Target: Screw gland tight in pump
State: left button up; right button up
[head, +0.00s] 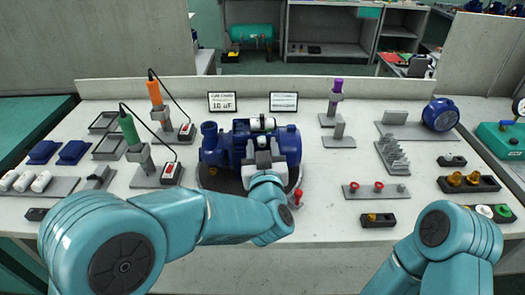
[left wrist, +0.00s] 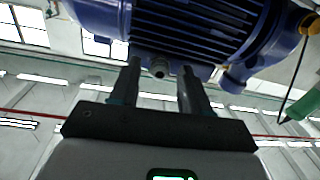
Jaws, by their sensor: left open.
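The blue pump (head: 212,150) stands on a round dark base in the middle of the bench, with a white cylinder (head: 262,124) on top. In the left wrist view its ribbed blue body (left wrist: 190,25) fills the top. My left gripper (head: 264,150) is at the pump's near side and hides part of it. In the left wrist view the left gripper (left wrist: 160,75) is open, its fingers apart with a small grey round stub (left wrist: 159,70) between the tips. I cannot tell whether this stub is the gland or whether the fingers touch it. My right gripper is out of view.
A red-topped handle (head: 297,197) sits right of the pump base. Green (head: 130,130) and orange (head: 155,95) drivers stand at left. A black holder (head: 468,184) with brass parts and a small black block (head: 378,220) lie at right. The front middle bench is partly clear.

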pick_arm(q)
jog(key=shift+f+n+b, duration=0.3)
jog(key=shift+n+b, duration=0.6)
jog(key=shift+r+n, duration=0.1)
jog(key=shift+n, duration=0.2)
jog(key=shift+r, duration=0.15)
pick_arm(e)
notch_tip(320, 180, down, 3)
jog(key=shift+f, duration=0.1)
pick_arm(q)
jog(key=n+b, duration=0.2)
jog(key=b, duration=0.1)
jog(key=shift+f, duration=0.3)
jog(key=shift+n+b, duration=0.4)
jog(key=shift+b, duration=0.05)
jog(key=shift+r+p, duration=0.3)
jog(key=shift+p, duration=0.05)
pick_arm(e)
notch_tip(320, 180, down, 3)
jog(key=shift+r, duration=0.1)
